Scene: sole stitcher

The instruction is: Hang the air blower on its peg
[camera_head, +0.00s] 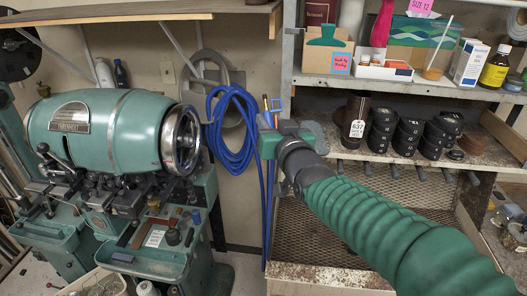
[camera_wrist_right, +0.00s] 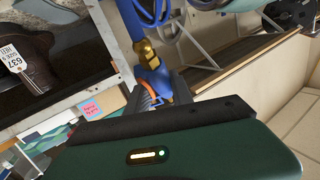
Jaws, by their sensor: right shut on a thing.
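The air blower (camera_wrist_right: 152,70), blue with brass-coloured fittings, shows at the centre top of the right wrist view, just beyond my dark gripper fingers. In the head view only a small bit of it shows past my right gripper (camera_head: 268,116). My right gripper is shut on the blower, beside the left end of the shelf unit and in front of the wall. The blower's blue hose (camera_head: 229,150) hangs coiled on the wall just left of the gripper, and a length runs straight down. I cannot make out the peg. My left gripper is not in view.
A green stitching machine (camera_head: 110,128) stands at the left. The shelf unit (camera_head: 400,86) at the right holds boxes, bottles and several dark round stacks (camera_head: 410,132). My green right arm crosses in front of its lower part. A bracketed shelf (camera_head: 130,14) is above the machine.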

